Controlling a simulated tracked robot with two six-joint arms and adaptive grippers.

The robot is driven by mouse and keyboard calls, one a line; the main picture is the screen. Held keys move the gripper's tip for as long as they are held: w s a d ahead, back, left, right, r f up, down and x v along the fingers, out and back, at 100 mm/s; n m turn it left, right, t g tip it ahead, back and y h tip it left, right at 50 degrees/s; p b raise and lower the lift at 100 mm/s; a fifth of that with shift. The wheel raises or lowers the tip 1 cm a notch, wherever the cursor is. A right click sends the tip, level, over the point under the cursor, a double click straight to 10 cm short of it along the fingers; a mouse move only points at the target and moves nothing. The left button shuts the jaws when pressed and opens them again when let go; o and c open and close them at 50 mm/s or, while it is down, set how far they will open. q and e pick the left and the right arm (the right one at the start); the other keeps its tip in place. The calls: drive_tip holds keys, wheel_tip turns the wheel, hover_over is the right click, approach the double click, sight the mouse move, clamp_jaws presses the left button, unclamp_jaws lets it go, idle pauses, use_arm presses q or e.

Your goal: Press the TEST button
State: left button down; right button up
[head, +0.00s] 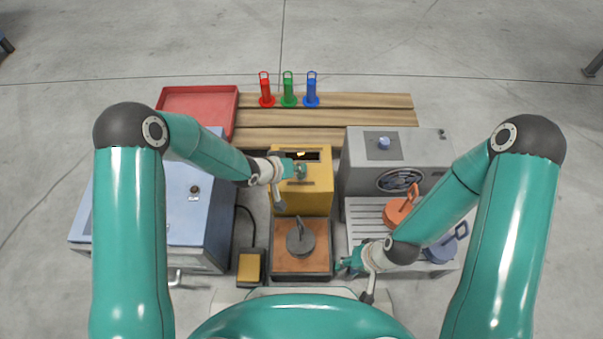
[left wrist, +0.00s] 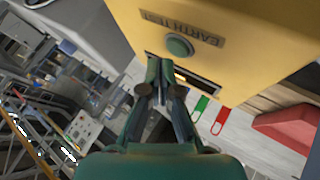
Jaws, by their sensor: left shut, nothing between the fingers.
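The yellow box (head: 302,196) stands in the middle, in front of the wooden slats. In the left wrist view its yellow face (left wrist: 240,30) carries a round green button (left wrist: 179,45) beside a label that seems to read EARTH TEST. My left gripper (head: 299,171) is at the box, over its upper part. In the left wrist view its fingertips (left wrist: 161,64) are together and empty, just short of the button in the picture; I cannot tell whether they touch anything. My right gripper (head: 346,266) is low at the right, by the grey slatted tray; its opening is unclear.
A grey box with a blue button (head: 383,143) stands right. Orange (head: 398,212) and blue (head: 440,252) handled discs lie on the slatted tray (head: 365,220). A grey handled disc (head: 300,240) sits front centre, a yellow pedal (head: 250,267) beside it. A blue cabinet (head: 215,215) stands left.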

use_arm(q)
drive_tip(key=shift+f, duration=0.4)
drive_tip(key=shift+f+b, duration=0.4)
drive_tip(key=shift+b, duration=0.05)
idle(0.5)
drive_tip(key=shift+r, duration=0.15)
drive_tip(key=shift+r+p, duration=0.7)
drive_tip(key=shift+p, duration=0.05)
wheel_tip(320, 180, up, 5)
drive_tip(key=p, duration=0.4)
drive_tip(key=shift+a, duration=0.1)
idle(0.8)
